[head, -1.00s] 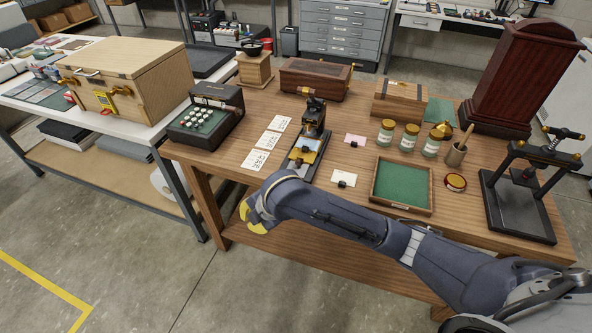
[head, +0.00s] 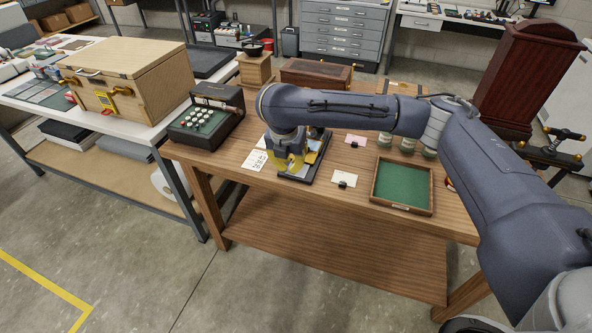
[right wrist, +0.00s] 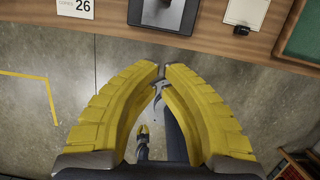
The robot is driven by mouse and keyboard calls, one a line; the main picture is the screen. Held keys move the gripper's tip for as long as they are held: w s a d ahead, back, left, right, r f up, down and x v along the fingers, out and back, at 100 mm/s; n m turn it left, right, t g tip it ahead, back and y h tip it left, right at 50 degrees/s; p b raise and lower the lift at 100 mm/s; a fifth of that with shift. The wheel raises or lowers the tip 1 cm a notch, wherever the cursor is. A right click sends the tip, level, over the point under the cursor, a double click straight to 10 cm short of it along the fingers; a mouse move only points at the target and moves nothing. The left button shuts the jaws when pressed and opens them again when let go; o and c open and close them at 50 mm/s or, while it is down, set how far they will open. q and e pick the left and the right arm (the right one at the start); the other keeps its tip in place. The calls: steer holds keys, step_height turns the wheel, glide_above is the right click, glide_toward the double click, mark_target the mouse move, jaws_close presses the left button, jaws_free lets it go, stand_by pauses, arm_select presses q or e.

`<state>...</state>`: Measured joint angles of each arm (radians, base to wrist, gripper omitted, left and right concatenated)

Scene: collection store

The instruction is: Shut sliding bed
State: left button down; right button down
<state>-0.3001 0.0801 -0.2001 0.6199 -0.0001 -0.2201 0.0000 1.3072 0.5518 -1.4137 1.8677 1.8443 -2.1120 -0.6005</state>
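The small machine with the sliding bed stands on a black base (head: 318,163) at the table's front edge, left of centre. Part of its bed (head: 312,157) shows beside my right gripper (head: 285,163); my arm hides its upper part, so how far the bed is out cannot be told. In the right wrist view the dark front of the base (right wrist: 165,14) is at the top, ahead of the fingertips. My right gripper (right wrist: 163,72) has its yellow fingertips together with nothing seen between them.
A keyed machine (head: 205,118) and printed cards (head: 256,160) lie to the left. A small card (head: 344,179) and a green-lined tray (head: 403,186) lie to the right. Jars are partly hidden behind my forearm. The floor in front is clear.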

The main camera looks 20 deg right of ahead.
mark_target(297, 175)
steer(key=x, duration=0.9)
steer(key=shift+d+f, duration=0.2)
steer(key=shift+f, duration=0.05)
steer(key=shift+w+d+f, duration=0.1)
steer(key=shift+w+d, duration=0.25)
steer(key=shift+w, duration=0.25)
steer(key=shift+w+d, duration=0.35)
steer(key=shift+w, duration=0.25)
steer(key=shift+w+d, duration=0.35)
steer(key=shift+w, duration=0.3)
